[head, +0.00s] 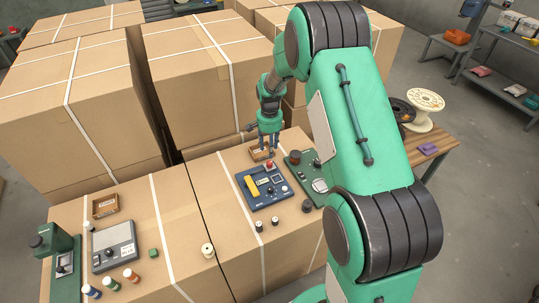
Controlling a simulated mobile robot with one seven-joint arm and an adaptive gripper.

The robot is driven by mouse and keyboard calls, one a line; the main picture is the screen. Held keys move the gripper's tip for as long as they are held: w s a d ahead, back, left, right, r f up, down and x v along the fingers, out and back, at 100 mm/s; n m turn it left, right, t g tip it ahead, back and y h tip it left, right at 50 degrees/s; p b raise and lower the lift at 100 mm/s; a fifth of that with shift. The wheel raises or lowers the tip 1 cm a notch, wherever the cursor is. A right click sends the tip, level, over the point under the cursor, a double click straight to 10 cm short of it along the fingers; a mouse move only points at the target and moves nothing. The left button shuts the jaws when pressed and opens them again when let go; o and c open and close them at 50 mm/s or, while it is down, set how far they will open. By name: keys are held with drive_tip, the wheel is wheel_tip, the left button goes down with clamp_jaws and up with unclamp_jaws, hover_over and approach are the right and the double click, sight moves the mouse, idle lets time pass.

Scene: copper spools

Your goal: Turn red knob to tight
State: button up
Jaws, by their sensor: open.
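A small red knob (269,166) shows at the back edge of a dark blue panel (256,201) on the cardboard boxes. The panel also carries a yellow bar (252,185) and several small fittings. My gripper (268,149) points down just behind the red knob, over a small wooden tray (257,154). Its fingers are open and close above the knob's far side. I cannot tell whether they touch the knob or the tray. The knob's marks are too small to read.
A green board (304,185) with a reddish-brown cylinder (295,157) lies right of the panel, partly behind my arm. A grey device (114,245) and several jars are at left. Tall boxes (207,85) rise behind.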

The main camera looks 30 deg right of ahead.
drive_tip(key=shift+r, duration=1.55)
drive_tip(key=s+a+r+n+t, duration=0.1)
drive_tip(key=s+a+r, duration=0.2)
drive_tip(key=s+r, duration=0.35)
drive_tip(key=s+a+r+n+t, duration=0.1)
drive_tip(key=s+a+r+n, duration=0.15)
drive_tip(key=r, duration=0.75)
drive_tip(key=s+a+r+n+t, duration=0.1)
drive_tip(key=s+a+r, duration=0.2)
drive_tip(key=s+r, duration=0.35)
drive_tip(key=s+a+r+n+t, duration=0.1)
drive_tip(key=s+a+r, duration=0.1)
drive_tip(key=s, duration=0.6)
drive_tip(key=s+a+r+n, duration=0.2)
drive_tip(key=s+r, duration=0.2)
drive_tip(key=s, duration=0.5)
drive_tip(key=s+a+r+n+t, duration=0.1)
drive_tip(key=s+a+r, duration=0.2)
drive_tip(key=s, duration=0.5)
drive_tip(key=shift+s+r+n+t, duration=0.15)
drive_tip(key=shift+r+n+t, duration=0.15)
drive_tip(key=shift+r+n, duration=0.1)
